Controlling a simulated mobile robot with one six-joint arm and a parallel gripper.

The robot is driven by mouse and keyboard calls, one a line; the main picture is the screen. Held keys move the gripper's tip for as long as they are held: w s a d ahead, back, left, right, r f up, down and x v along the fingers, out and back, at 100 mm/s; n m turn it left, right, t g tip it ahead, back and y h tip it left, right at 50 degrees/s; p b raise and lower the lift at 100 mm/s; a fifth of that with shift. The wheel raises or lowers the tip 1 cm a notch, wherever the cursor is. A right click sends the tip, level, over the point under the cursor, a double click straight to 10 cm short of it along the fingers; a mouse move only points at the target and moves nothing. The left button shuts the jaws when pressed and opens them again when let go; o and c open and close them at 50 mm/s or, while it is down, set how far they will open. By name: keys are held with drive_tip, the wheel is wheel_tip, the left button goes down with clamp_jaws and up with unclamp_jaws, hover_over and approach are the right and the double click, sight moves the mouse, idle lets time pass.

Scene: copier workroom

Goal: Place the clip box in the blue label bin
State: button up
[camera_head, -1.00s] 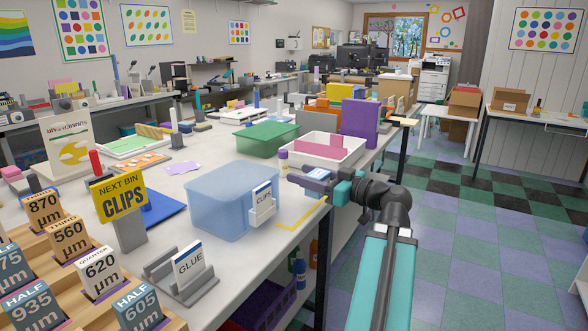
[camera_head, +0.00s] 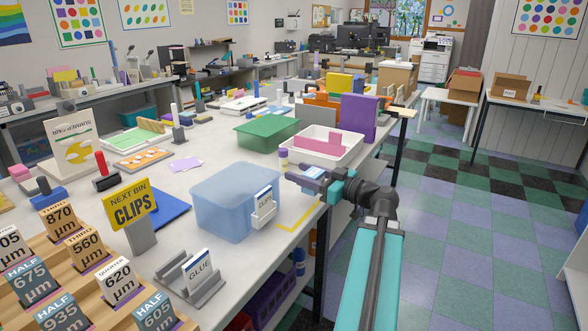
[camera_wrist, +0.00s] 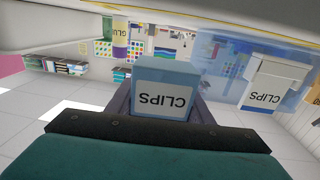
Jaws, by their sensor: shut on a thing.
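My gripper (camera_head: 303,181) is shut on the clip box (camera_wrist: 165,88), a small light-blue box whose white CLIPS label reads upside down in the wrist view. In the head view the box (camera_head: 315,172) is small and partly covered by the fingers. The blue label bin (camera_head: 222,203) is a translucent blue tub near the table's front edge, with a CLIPS card in a white holder on its side. My gripper is just right of the bin, outside it. The bin also shows at the right of the wrist view (camera_wrist: 225,60).
A yellow NEXT BIN CLIPS sign (camera_head: 131,205) stands left of the bin. A GLUE card holder (camera_head: 193,280) is in front. Behind are a green bin (camera_head: 267,134), a white bin (camera_head: 345,157) and a purple-capped glue stick (camera_head: 283,160). Yellow tape marks a bare table patch.

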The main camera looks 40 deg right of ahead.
drive_tip(key=shift+w+d+r+p, duration=0.1)
drive_tip(key=shift+w+p, duration=0.4)
drive_tip(key=shift+p, duration=3.15)
drive_tip(key=shift+w+d+f, duration=0.2)
drive_tip(key=shift+w+d, duration=0.1)
drive_tip(key=shift+w, duration=0.3)
drive_tip(key=shift+w+d+f, duration=0.15)
drive_tip(key=shift+w+d, duration=0.1)
drive_tip(key=shift+w, duration=0.35)
drive_tip(key=shift+w, duration=0.15)
drive_tip(key=shift+w+d, duration=0.4)
drive_tip(key=shift+w, duration=0.2)
drive_tip(key=shift+w+d+f, duration=0.1)
drive_tip(key=shift+w+f, duration=0.15)
drive_tip(key=shift+f, duration=0.45)
drive_tip(key=shift+w+d+f, duration=0.1)
drive_tip(key=shift+w+f, duration=0.1)
drive_tip(key=shift+f, duration=0.75)
drive_tip(key=shift+f+b, duration=0.25)
drive_tip(key=shift+b, duration=0.3)
drive_tip(key=o, duration=1.1)
